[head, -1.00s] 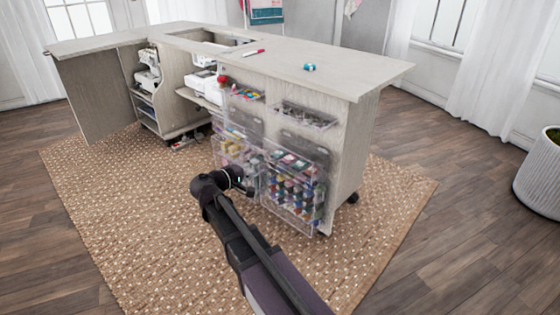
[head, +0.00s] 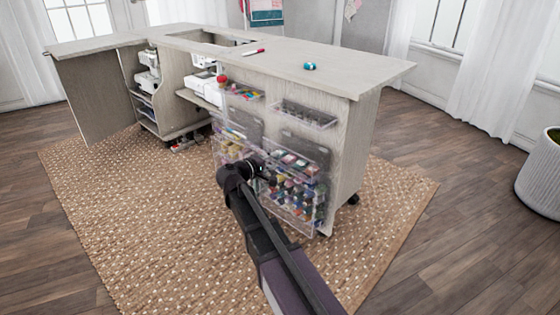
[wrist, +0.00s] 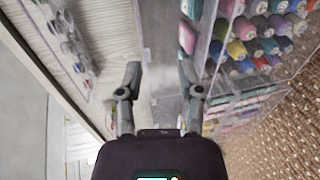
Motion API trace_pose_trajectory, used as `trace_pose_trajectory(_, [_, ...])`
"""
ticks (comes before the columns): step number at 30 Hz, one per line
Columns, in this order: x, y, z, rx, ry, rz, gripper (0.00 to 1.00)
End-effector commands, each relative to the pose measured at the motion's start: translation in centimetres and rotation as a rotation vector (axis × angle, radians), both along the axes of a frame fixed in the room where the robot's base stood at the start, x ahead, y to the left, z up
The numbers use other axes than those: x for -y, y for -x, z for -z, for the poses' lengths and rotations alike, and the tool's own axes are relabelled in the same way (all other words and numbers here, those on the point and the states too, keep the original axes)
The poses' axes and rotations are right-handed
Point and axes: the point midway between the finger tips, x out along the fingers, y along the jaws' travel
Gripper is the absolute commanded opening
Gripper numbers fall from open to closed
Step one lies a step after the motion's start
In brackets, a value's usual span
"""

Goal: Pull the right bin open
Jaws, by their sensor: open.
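The right bin (head: 316,212) is a clear bin full of coloured thread spools, low on the cabinet's near face. Beside it on the left is a similar clear bin (head: 222,150), partly hidden by my arm. My gripper (head: 262,168) is at the upper left part of the right bin in the head view, covering some of it. In the wrist view my gripper (wrist: 158,82) has its two fingers apart with nothing held. The clear wall of a spool bin (wrist: 212,30) is just right of the right finger. I cannot tell whether they touch.
Above the bins are two small clear trays, a left one (head: 243,91) and a right one (head: 304,115). The cabinet top (head: 360,72) overhangs them, with a teal item (head: 309,66) on it. The woven rug (head: 150,220) in front is clear.

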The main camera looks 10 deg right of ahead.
Motion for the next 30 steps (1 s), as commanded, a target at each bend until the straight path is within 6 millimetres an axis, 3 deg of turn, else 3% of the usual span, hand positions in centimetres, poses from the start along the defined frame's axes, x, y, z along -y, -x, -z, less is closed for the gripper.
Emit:
trace_pose_trajectory(10, [3.2, -2.4, 0.9, 0.0, 0.0, 0.001, 0.48])
trace_pose_trajectory(24, [3.7, -2.8, 1.0, 0.0, 0.0, -0.001, 0.48])
trace_pose_trajectory(29, [3.7, -2.7, 1.0, 0.0, 0.0, -0.001, 0.0])
trace_pose_trajectory(30, [3.7, -2.7, 1.0, 0.0, 0.0, -0.001, 0.0])
